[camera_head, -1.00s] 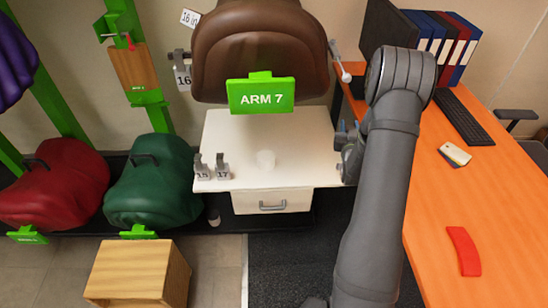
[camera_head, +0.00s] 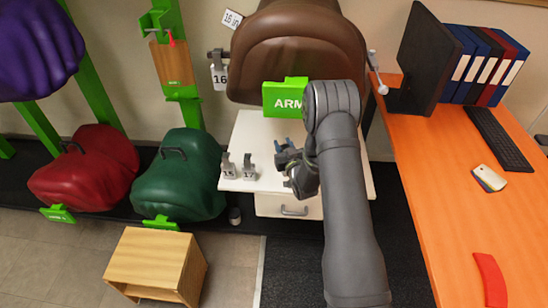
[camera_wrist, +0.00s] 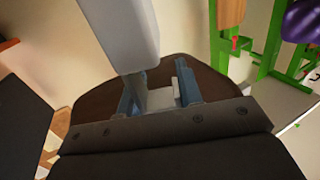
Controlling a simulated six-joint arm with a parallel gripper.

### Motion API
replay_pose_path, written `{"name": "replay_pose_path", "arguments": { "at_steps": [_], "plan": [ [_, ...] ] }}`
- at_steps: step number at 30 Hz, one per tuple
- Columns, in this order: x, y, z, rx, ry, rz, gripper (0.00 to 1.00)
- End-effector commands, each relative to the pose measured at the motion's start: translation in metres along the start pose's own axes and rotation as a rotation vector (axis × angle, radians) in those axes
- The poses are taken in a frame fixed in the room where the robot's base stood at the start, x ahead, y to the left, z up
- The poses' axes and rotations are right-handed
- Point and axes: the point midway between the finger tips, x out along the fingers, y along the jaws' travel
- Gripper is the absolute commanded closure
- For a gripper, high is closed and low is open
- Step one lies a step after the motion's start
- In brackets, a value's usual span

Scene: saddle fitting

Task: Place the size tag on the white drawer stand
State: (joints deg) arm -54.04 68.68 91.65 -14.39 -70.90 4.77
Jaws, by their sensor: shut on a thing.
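The white drawer stand (camera_head: 250,130) is below the brown saddle in the head view, with its drawer front (camera_head: 275,207) closed. Two grey size tags stand upright at its front left, marked 15 (camera_head: 229,168) and 17 (camera_head: 250,170). My gripper (camera_head: 284,152) is over the stand, right of the 17 tag and apart from it. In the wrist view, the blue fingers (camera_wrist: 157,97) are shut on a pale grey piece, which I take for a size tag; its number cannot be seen. My arm hides the stand's right part.
A tag marked 16 (camera_head: 220,78) hangs left of the brown saddle (camera_head: 290,50). A green ARM sign (camera_head: 285,97) hangs just above the stand. The orange desk (camera_head: 450,190) is at right, a wooden box (camera_head: 150,265) at front left, and a green saddle (camera_head: 180,175) left of the stand.

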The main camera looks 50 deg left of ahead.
Motion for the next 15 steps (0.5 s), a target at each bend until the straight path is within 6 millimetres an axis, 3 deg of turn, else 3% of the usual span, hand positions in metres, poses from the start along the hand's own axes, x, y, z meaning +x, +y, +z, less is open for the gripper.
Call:
{"name": "replay_pose_path", "arguments": {
  "at_steps": [6,15],
  "plan": [
    [0.028,-0.038,0.028,0.000,0.000,-0.002,1.00],
    [0.040,-0.051,0.043,0.000,0.000,0.002,1.00]
  ]
}}
